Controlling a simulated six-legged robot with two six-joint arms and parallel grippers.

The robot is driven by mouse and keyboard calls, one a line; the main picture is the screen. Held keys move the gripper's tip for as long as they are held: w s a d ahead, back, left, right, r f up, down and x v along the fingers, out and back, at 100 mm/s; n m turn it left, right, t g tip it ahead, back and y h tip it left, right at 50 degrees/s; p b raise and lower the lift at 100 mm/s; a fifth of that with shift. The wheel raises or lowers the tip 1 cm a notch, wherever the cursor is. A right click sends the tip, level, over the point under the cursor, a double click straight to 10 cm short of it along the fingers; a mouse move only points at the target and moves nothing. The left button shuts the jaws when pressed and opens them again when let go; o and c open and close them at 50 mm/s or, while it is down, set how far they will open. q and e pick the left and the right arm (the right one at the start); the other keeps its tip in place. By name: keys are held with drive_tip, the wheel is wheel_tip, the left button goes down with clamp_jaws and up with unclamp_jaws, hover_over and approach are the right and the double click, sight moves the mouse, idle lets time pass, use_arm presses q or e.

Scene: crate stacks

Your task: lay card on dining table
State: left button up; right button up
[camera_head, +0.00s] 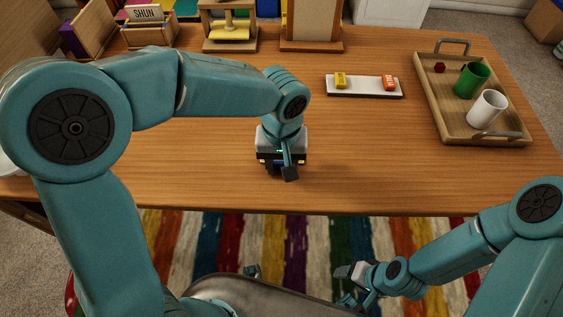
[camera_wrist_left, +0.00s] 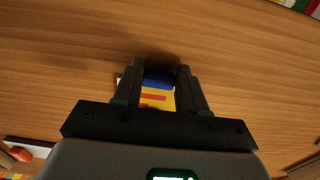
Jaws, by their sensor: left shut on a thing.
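My left gripper (camera_head: 283,172) is low over the front middle of the wooden dining table (camera_head: 200,170). In the left wrist view its two dark fingers (camera_wrist_left: 160,92) are shut on a small card (camera_wrist_left: 157,97), yellow with a blue end and red marks. The card is close to the tabletop; I cannot tell whether it touches. In the head view the card is mostly hidden by the gripper. My right gripper (camera_head: 352,284) hangs below the table's front edge, over the rug, and its opening is unclear.
A white tray (camera_head: 365,92) with a yellow and an orange item lies behind the gripper. A wooden tray (camera_head: 455,116) at right holds a green mug (camera_head: 471,80), a white mug (camera_head: 487,108) and a red piece (camera_head: 439,68). Wooden holders (camera_head: 229,42) line the back. Wood around the gripper is clear.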

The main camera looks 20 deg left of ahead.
use_arm(q)
drive_tip(key=o, duration=1)
wheel_tip(320, 180, up, 12)
drive_tip(key=p, duration=0.2)
drive_tip(key=shift+p, duration=0.3)
